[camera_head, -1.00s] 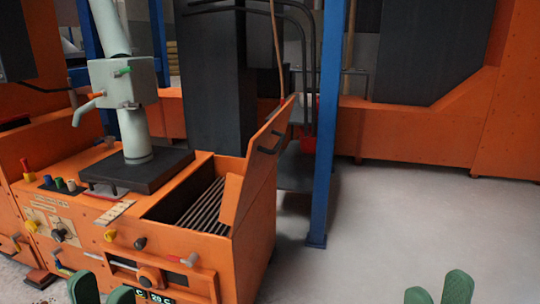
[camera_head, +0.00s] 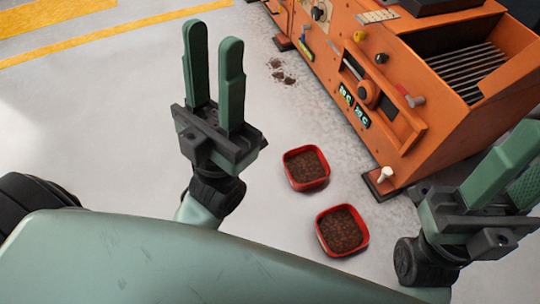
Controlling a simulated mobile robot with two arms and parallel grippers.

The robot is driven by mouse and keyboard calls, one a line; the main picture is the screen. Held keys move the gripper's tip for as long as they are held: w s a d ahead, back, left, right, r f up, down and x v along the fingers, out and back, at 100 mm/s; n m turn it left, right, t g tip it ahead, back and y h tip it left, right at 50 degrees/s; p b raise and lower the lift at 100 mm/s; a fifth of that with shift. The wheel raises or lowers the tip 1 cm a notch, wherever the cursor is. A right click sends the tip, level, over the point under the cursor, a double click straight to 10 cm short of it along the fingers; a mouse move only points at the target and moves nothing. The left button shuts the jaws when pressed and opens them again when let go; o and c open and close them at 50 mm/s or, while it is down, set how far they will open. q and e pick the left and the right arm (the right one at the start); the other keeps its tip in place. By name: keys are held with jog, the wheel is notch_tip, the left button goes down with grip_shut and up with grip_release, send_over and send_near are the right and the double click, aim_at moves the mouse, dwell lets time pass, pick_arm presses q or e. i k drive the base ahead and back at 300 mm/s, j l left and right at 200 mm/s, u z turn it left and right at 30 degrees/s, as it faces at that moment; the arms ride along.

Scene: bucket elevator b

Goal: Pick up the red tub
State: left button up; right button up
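Two red tubs filled with brown granular material stand on the floor in front of the orange machine. One red tub (camera_head: 289,180) is farther from me, and the other red tub (camera_head: 322,236) is nearer and a little to the right. My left gripper (camera_head: 214,60) is open and empty, left of the tubs, with its green fingers pointing up the picture. My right gripper (camera_head: 519,170) is at the right edge, its green fingers apart with nothing seen between them. It is right of the tubs and partly cut off by the frame.
The orange machine (camera_head: 420,137) with knobs, displays and an open grated bin (camera_head: 467,68) fills the upper right. Some brown material (camera_head: 284,74) is spilled on the floor beside it. Yellow lines (camera_head: 120,37) mark the floor at the upper left. The floor left of the tubs is clear.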

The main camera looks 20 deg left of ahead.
aim_at(306, 167)
jog(key=u, duration=0.2)
jog(key=i+j+z, duration=0.3)
jog(key=j, duration=0.25)
jog(key=i+j+z, duration=0.35)
jog(key=j, duration=0.35)
